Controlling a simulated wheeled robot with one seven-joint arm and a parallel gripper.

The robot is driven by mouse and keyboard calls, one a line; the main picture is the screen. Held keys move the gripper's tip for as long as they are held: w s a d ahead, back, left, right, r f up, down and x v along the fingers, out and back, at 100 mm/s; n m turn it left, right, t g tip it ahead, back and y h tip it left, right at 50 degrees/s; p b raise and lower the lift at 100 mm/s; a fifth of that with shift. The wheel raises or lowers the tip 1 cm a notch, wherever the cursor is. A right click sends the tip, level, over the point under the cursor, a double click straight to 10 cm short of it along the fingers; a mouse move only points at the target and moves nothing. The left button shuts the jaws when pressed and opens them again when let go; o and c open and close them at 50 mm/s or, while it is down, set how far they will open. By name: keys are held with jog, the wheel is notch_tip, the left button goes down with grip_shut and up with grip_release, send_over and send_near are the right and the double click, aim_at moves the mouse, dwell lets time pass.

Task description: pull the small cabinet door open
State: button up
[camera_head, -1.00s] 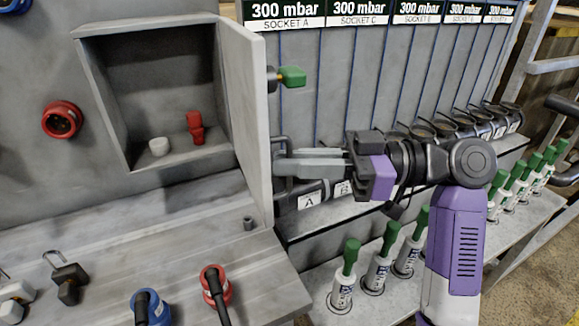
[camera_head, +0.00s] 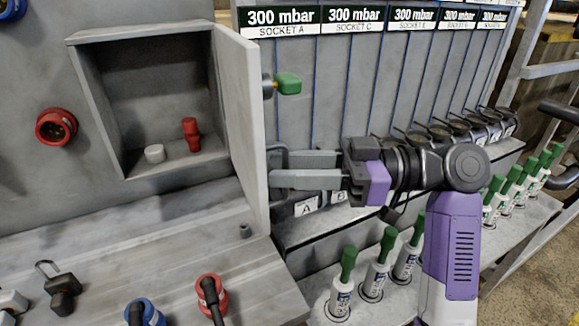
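The small cabinet (camera_head: 88,98) is at the upper left. Its grey door (camera_head: 241,115) is swung out from the cabinet's right side and stands wide open, so the inside shows. A dark grey handle (camera_head: 277,152) is on the door's outer face, partly hidden by the fingers. My gripper (camera_head: 284,169) comes from the right with its fingers pointing left at the handle. The fingers are spread apart, with a gap between them. The lower fingertip is close to the door face; I cannot tell whether it touches the handle.
Inside the cabinet are a red piece (camera_head: 191,134) and a white cap (camera_head: 154,153). A green-handled valve (camera_head: 287,83) is right of the door, above my gripper. Green-topped cylinders (camera_head: 376,266) stand below my arm. Red (camera_head: 212,292) and blue (camera_head: 147,311) plugs are on the ledge.

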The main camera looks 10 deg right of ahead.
jog(key=v, duration=0.7)
jog(key=shift+d, duration=0.35)
